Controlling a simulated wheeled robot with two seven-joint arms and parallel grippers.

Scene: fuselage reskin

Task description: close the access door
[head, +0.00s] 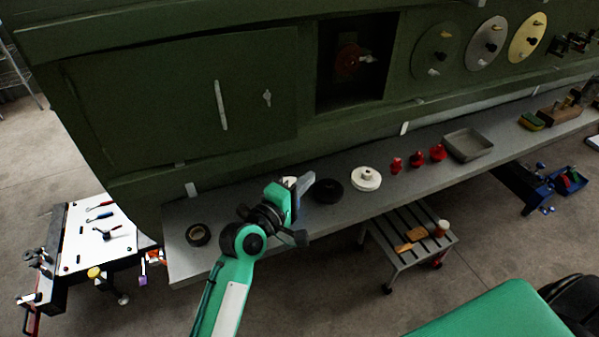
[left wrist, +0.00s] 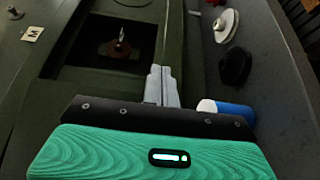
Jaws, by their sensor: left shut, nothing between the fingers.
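A wide dark green door panel (head: 170,105) is set in the green fuselage side at the left of the head view. It carries a long pale handle (head: 221,105) and a small pale latch (head: 267,98). Right of it is a dark square opening (head: 326,85) with a red part (head: 349,60) inside; the opening also shows in the left wrist view (left wrist: 85,62). I cannot tell whether the panel is fully seated. My left gripper (head: 304,184) is shut and empty, below the opening and apart from the panel. Its grey fingers (left wrist: 161,76) meet in the wrist view. My right gripper is not seen.
A grey shelf (head: 225,218) runs below the fuselage. It holds a tape roll (head: 198,235), black disc (head: 327,191), white disc (head: 366,179), red knobs (head: 417,159) and grey tray (head: 468,146). A blue-and-white cylinder (left wrist: 228,111) is near my fingers. A slatted stool (head: 395,247) stands in front.

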